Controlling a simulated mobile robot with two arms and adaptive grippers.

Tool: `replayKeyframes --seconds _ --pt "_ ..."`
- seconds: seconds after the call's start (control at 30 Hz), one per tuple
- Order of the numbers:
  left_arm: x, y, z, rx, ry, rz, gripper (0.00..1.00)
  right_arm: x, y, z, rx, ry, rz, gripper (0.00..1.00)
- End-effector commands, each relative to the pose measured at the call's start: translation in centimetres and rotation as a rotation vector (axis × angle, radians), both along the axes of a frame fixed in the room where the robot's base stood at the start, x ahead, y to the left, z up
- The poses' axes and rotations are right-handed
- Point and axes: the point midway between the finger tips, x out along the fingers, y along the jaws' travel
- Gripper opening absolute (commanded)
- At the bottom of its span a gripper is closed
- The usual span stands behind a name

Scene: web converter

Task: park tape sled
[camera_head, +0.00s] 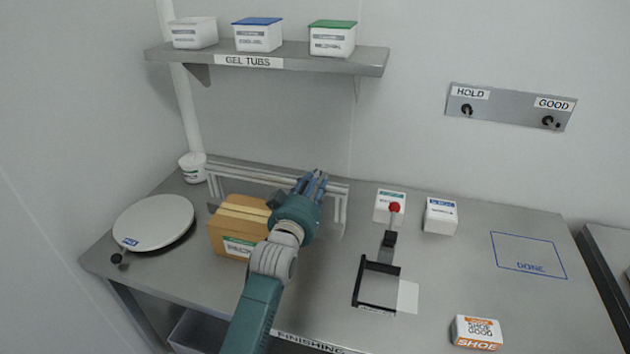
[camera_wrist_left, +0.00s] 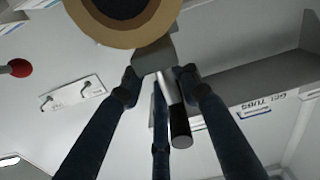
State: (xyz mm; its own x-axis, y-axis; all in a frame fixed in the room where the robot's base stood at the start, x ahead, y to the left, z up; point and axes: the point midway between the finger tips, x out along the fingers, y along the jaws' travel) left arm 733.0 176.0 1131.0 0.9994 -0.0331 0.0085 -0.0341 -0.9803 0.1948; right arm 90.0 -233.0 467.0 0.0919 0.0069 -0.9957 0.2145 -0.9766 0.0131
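My left gripper (camera_head: 316,181) reaches over the back right of the taped carton (camera_head: 228,234), beside the silver rail frame (camera_head: 343,205). In the left wrist view its blue fingers (camera_wrist_left: 158,85) surround a grey block with a black handle (camera_wrist_left: 180,125), apparently the tape sled. A tan ring with a dark core (camera_wrist_left: 125,12), perhaps its tape roll, shows at the top of that view. I cannot tell whether the fingers press on the sled. In the head view the arm and gripper hide most of this area. My right gripper is not in view.
A round white turntable (camera_head: 153,222) lies left of the carton. A black corner fixture (camera_head: 360,285), a red-knobbed stand (camera_head: 394,207) and small boxes lie right. The DONE outline (camera_head: 529,254) is empty. The gel tub shelf (camera_head: 270,57) hangs above.

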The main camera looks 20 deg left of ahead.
Motion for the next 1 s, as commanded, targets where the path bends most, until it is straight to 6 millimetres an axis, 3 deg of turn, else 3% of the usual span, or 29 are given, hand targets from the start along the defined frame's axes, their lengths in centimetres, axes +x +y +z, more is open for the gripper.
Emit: replayKeyframes --seconds 0.07,0.27,0.5,0.7,1.0 --pt "-0.1 0.0 -0.2 0.000 0.004 -0.001 0.29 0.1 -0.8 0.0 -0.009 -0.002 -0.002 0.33" --pt "-2.2 0.0 -0.3 -0.001 0.004 -0.001 0.29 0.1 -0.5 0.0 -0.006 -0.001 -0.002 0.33" --pt "-7.5 0.3 -0.3 0.000 0.003 0.000 0.29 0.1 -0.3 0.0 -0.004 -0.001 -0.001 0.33" --pt "-10.8 0.4 -0.1 0.001 0.000 0.000 0.29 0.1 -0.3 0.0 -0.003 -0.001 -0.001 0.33" --pt "-12.1 0.4 -0.1 0.001 -0.001 0.000 0.29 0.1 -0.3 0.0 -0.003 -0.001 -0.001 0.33"
